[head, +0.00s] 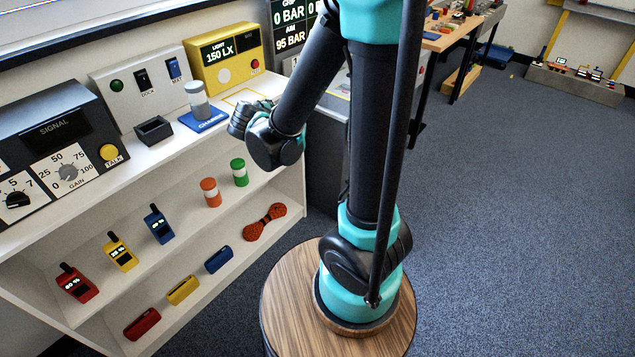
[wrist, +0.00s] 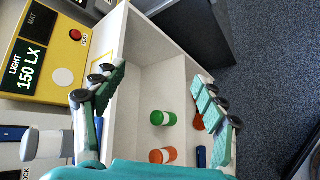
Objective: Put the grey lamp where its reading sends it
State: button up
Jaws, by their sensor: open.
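The grey lamp (head: 197,101), a short cylinder with a light cap, stands upright on a blue pad (head: 204,121) with white lettering on the white counter. In the wrist view the lamp (wrist: 46,144) shows at the left edge, outside my fingers. A yellow light meter (head: 224,58) reads 150 LX; its reading (wrist: 30,69) is also clear in the wrist view. My gripper (head: 243,118) is to the right of the lamp, near the counter's right end. In the wrist view my gripper (wrist: 160,82) is open, with nothing between its fingers.
A yellow outlined square (head: 245,97) lies before the meter. A small dark tray (head: 153,130) stands left of the pad, before a white switch box (head: 138,88).

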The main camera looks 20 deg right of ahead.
jog(key=s+d+f+m+g, duration=0.3)
jog(key=s+d+f+m, duration=0.1)
jog(key=s+d+m, duration=0.35)
jog(key=s+f+m+g+y, duration=0.1)
jog(key=s+f+m+y, duration=0.1)
jog(key=s+m, duration=0.4)
jog(key=s+f+m+g+y, duration=0.2)
jog(key=s+f+m+y, duration=0.1)
jog(key=s+m, duration=0.2)
jog(key=s, duration=0.2)
jog(key=shift+s+a+m, duration=0.35)
jog(key=shift+a, duration=0.05)
